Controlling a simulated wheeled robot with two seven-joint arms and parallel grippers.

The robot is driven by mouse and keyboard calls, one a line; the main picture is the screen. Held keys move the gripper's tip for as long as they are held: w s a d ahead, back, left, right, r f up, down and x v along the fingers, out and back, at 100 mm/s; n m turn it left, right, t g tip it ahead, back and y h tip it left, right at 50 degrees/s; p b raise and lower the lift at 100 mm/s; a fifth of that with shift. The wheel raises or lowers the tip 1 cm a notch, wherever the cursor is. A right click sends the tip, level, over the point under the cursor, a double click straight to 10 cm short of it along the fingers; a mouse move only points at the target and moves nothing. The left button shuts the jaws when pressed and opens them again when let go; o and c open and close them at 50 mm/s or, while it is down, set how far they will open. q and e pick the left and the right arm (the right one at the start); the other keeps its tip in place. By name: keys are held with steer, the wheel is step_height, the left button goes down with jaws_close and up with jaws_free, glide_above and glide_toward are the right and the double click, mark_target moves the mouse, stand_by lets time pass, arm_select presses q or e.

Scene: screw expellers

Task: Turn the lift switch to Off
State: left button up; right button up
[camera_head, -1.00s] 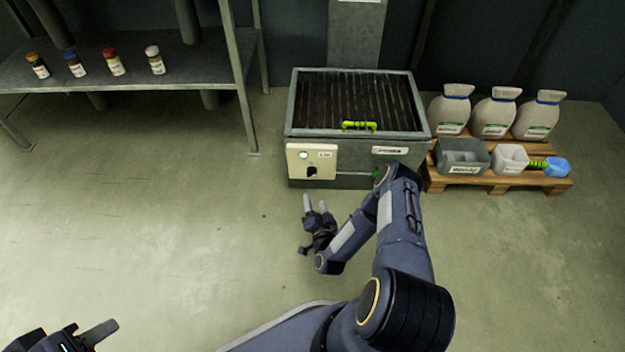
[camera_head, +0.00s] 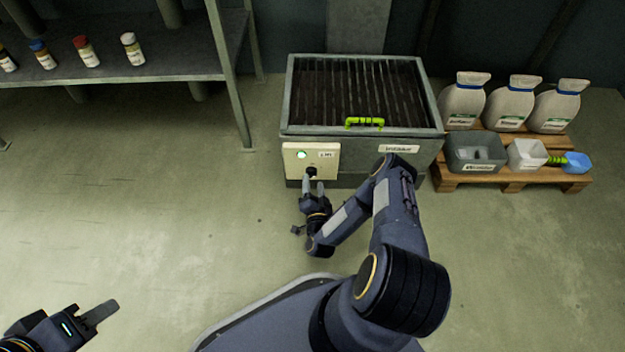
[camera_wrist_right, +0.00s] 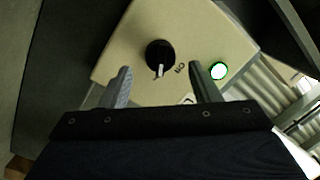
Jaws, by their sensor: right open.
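The lift switch is a black rotary knob (camera_head: 311,172) on a cream panel (camera_head: 296,164) at the front left of the grey machine. A green lit lamp (camera_head: 301,155) sits above it. In the right wrist view the knob (camera_wrist_right: 160,56) carries a pale pointer mark, and "Off" lettering shows beside it. My right gripper (camera_head: 313,187) is open and empty just in front of the panel. In the wrist view its two fingers (camera_wrist_right: 158,86) stand either side of the knob's line, apart from it. My left gripper (camera_head: 98,314) is at the lower left, partly cut off, its jaw opening unclear.
The grey machine (camera_head: 290,100) has a ribbed dark top and a green handle (camera_head: 364,122). A pallet (camera_head: 510,181) with several sacks, a grey bin (camera_head: 476,153) and a scoop stands to its right. A shelf (camera_head: 120,66) with bottles is at left. The floor between is clear.

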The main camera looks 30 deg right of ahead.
mark_target(311, 173)
steer(key=shift+b+x, duration=0.35)
steer(key=shift+x, duration=1.15)
